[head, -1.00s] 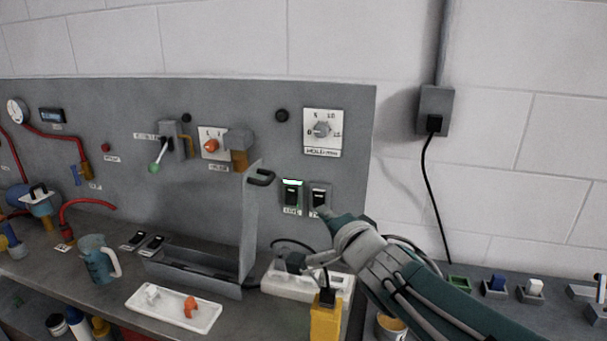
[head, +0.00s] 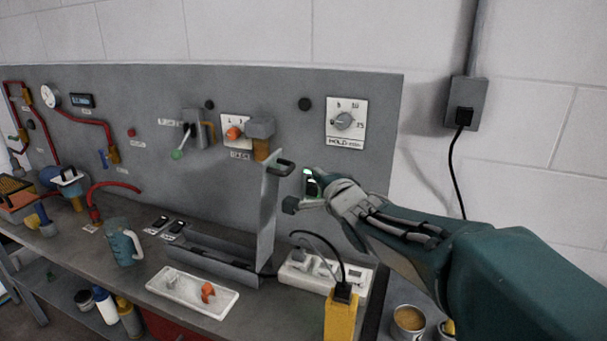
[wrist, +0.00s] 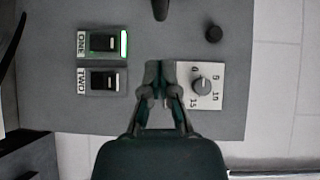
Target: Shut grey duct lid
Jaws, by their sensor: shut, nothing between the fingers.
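The grey duct (head: 205,262) is an open trough on the bench. Its lid (head: 267,215) stands upright at the duct's right end, with a dark handle (head: 281,167) at its top. My gripper (head: 300,205) is just right of the lid in the head view, in front of the panel, and does not appear to touch it. In the wrist view my gripper (wrist: 160,70) is shut with its fingertips together and nothing between them. A dark curved piece at the wrist view's left edge may be the lid's handle, but I cannot tell.
A power strip (head: 305,270) with cables and a yellow block (head: 340,318) sit right of the duct. A white tray (head: 190,298) with small parts lies in front. Switches ONE (wrist: 103,42) and TWO (wrist: 103,80) and a dial (wrist: 202,86) are on the panel.

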